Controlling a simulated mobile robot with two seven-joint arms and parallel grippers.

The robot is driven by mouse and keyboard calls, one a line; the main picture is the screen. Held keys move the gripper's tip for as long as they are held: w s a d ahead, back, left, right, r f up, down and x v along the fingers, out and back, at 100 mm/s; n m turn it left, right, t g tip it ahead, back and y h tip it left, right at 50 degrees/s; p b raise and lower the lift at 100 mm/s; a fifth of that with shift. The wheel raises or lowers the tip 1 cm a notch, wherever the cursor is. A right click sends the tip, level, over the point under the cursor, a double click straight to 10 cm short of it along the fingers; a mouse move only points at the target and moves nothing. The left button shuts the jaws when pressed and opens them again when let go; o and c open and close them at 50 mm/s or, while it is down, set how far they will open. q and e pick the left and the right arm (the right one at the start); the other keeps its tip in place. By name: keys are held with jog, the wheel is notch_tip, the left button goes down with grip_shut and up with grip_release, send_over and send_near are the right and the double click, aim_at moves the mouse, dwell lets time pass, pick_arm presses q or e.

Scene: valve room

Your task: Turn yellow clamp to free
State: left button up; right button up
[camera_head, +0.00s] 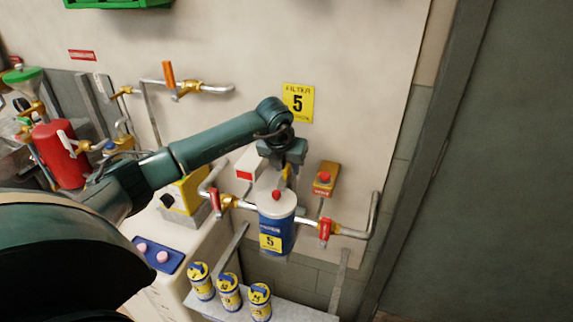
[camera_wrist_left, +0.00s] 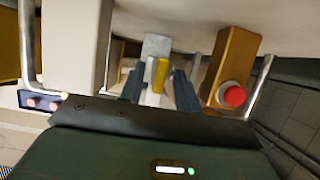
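The yellow clamp (camera_head: 286,171) shows as a small upright piece above the white lid of the blue filter canister (camera_head: 276,222), partly hidden by my left gripper. My left gripper (camera_head: 283,165) is over the canister top, pointing down. In the left wrist view the clamp (camera_wrist_left: 160,75) stands between the two dark fingers of the left gripper (camera_wrist_left: 158,88), beside a grey-white part. The fingers are apart, and a gap shows on each side of the clamp; I see no clear contact. My right gripper is not in view.
An orange box with a red button (camera_head: 324,178) is close to the right of the gripper. Red-handled valves (camera_head: 325,229) and pipes flank the canister. A white box (camera_head: 249,164) is left. Several small canisters (camera_head: 229,292) stand below. A yellow "5" sign (camera_head: 298,103) is behind.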

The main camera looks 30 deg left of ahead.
pick_arm(q)
jog(key=shift+c, duration=0.4)
grip_shut()
